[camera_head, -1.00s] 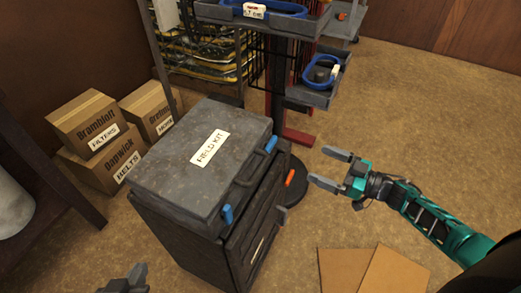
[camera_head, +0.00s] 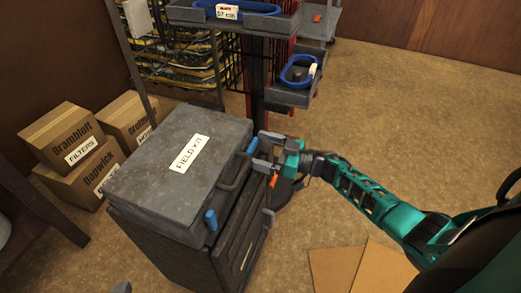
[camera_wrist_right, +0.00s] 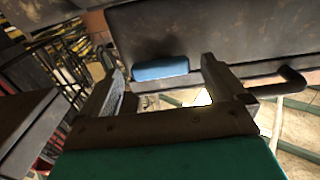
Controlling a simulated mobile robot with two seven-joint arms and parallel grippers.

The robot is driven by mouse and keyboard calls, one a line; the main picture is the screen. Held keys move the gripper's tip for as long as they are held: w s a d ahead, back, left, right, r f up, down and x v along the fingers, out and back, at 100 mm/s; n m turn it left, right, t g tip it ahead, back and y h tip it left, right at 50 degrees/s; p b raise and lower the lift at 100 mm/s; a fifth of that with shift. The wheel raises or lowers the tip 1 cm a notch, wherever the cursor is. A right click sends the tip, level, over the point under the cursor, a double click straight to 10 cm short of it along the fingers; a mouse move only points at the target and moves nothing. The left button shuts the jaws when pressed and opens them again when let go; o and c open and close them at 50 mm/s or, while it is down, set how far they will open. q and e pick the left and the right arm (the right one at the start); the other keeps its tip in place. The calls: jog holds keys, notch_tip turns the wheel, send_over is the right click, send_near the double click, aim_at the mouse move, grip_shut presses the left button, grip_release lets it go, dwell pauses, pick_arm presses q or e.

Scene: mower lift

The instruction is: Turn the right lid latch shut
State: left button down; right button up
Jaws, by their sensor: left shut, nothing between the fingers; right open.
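The grey case labelled FIELD KIT (camera_head: 165,190) sits closed on a dark cabinet. Its right lid latch (camera_head: 252,146), a blue tab, is at the far end of the front edge. The other blue latch (camera_head: 211,220) is at the near end, with the case handle (camera_head: 236,177) between them. My right gripper (camera_head: 260,149) is open at the right latch. In the right wrist view the blue latch (camera_wrist_right: 160,70) lies lengthwise across the gap between the fingers, not visibly gripped. Only a tip of my left gripper (camera_head: 123,287) shows at the bottom edge.
A rack with a tray (camera_head: 290,95) stands behind. Boxes (camera_head: 70,137) are at left. Flat brown sheets (camera_head: 335,268) lie on the otherwise clear floor at right.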

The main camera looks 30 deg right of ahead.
jog(key=shift+w+a, duration=0.15)
jog(key=shift+a, duration=0.05)
jog(key=c, duration=1.1)
